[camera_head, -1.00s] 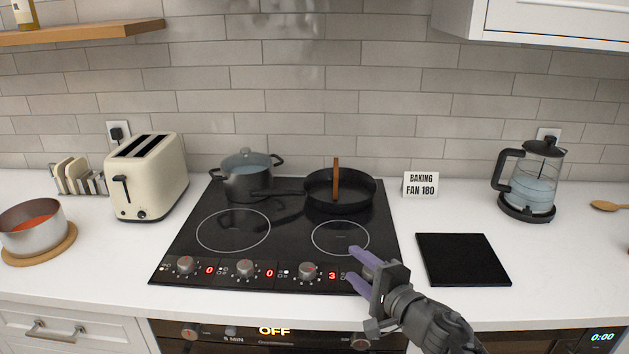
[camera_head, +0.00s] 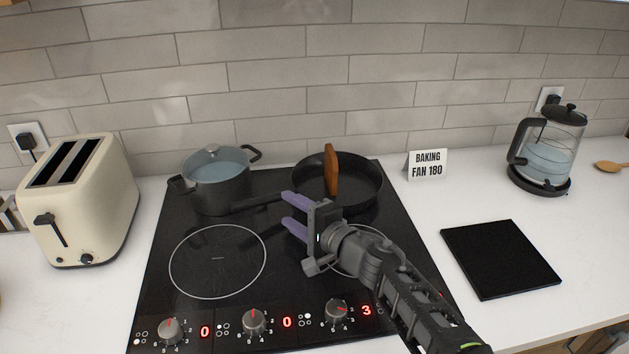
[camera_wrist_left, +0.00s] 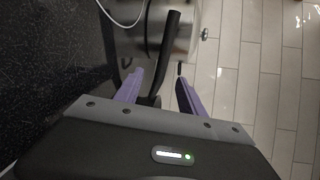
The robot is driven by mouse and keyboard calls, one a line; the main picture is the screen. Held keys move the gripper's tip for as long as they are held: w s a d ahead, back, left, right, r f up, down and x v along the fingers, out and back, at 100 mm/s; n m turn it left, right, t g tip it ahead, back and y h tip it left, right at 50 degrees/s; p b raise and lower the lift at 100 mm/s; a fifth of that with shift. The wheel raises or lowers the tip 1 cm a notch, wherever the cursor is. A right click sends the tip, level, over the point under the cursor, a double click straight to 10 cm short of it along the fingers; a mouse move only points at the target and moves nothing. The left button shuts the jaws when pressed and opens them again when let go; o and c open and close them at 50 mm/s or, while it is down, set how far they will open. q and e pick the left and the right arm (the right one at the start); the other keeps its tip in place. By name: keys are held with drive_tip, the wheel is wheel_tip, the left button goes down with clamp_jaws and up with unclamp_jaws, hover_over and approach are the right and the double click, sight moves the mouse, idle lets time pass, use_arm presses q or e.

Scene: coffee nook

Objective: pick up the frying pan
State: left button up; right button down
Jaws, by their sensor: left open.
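The black frying pan (camera_head: 365,190) sits on the rear right of the cooktop, its dark handle (camera_head: 258,202) pointing left toward the pot. A brown wooden utensil (camera_head: 331,172) stands up in the pan. My left gripper (camera_head: 284,208) is open, its purple fingers pointing left over the cooktop, in front of the pan and close to the handle. In the left wrist view a dark bar (camera_wrist_left: 168,45), which looks like the handle, runs between the open fingers. I cannot tell whether a finger touches it. My right gripper is not in view.
A grey pot (camera_head: 215,185) stands on the cooktop (camera_head: 200,320) just left of the handle. A cream toaster (camera_head: 85,205) is at left. A sign (camera_head: 427,165), a black board (camera_head: 500,258) and a glass kettle (camera_head: 545,150) are at right. The front left burner is clear.

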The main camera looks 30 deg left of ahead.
sight(276, 199)
use_arm(q)
drive_tip(key=shift+d, duration=0.1)
drive_tip(key=shift+x, duration=1.35)
drive_tip(key=shift+r, duration=0.1)
drive_tip(key=p+x, duration=0.1)
drive_tip(key=x, duration=0.4)
drive_tip(key=shift+c, duration=0.6)
clamp_jaws()
idle(0.4)
